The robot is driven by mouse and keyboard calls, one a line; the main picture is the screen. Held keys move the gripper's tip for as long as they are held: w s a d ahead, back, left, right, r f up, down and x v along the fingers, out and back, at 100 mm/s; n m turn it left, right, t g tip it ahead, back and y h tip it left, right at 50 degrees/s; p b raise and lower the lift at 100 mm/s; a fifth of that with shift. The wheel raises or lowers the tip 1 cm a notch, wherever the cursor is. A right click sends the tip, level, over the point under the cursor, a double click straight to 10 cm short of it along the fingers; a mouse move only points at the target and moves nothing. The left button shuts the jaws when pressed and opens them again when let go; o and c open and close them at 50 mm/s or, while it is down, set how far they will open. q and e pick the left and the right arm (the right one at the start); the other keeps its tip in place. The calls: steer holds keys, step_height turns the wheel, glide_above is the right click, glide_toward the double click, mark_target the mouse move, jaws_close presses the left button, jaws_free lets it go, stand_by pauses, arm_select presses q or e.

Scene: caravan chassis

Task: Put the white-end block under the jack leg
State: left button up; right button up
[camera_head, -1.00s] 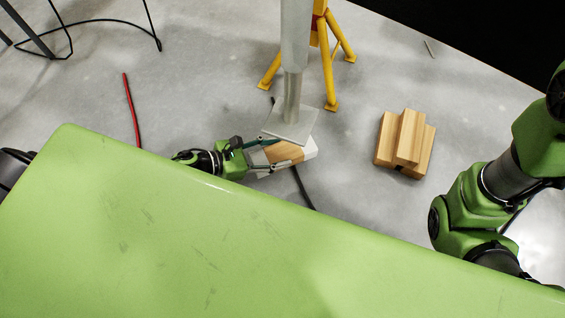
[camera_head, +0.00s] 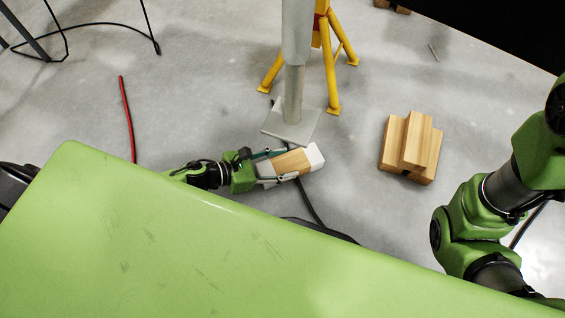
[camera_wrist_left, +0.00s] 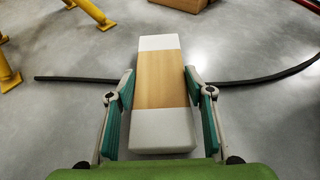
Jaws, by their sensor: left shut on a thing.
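The white-end block (camera_head: 293,162) is wooden in the middle with white ends. My left gripper (camera_head: 288,164) is shut on it, one finger along each long side. In the left wrist view the block (camera_wrist_left: 162,80) lies lengthwise between the fingers (camera_wrist_left: 160,105), its far white end pointing away. The jack leg (camera_head: 294,90) is a grey post with a square foot plate (camera_head: 290,128). In the head view the block is just in front of the plate, nearer to me, with its white end to the right. The gap under the plate cannot be judged. My right gripper is not in view.
A stack of plain wooden blocks (camera_head: 411,148) stands to the right on the floor. A yellow stand (camera_head: 331,75) is behind the jack leg. A dark cable (camera_head: 309,200) runs past the block, and a red one (camera_head: 128,118) lies left.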

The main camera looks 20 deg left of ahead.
arm_select(q)
steer(key=o, duration=1.5)
steer(key=shift+r+p, duration=0.2)
steer(key=shift+p, duration=0.15)
steer(key=p+v, duration=0.4)
steer(key=v, duration=0.6)
steer(key=shift+s+a+r+p, duration=0.1)
steer(key=shift+s+p, duration=0.1)
steer(key=shift+p, duration=0.2)
steer(key=shift+s+a+r, duration=0.15)
steer(key=shift+s+a, duration=0.1)
steer(key=shift+a, duration=0.05)
steer(key=shift+s+a, duration=0.2)
steer(key=shift+a, duration=0.05)
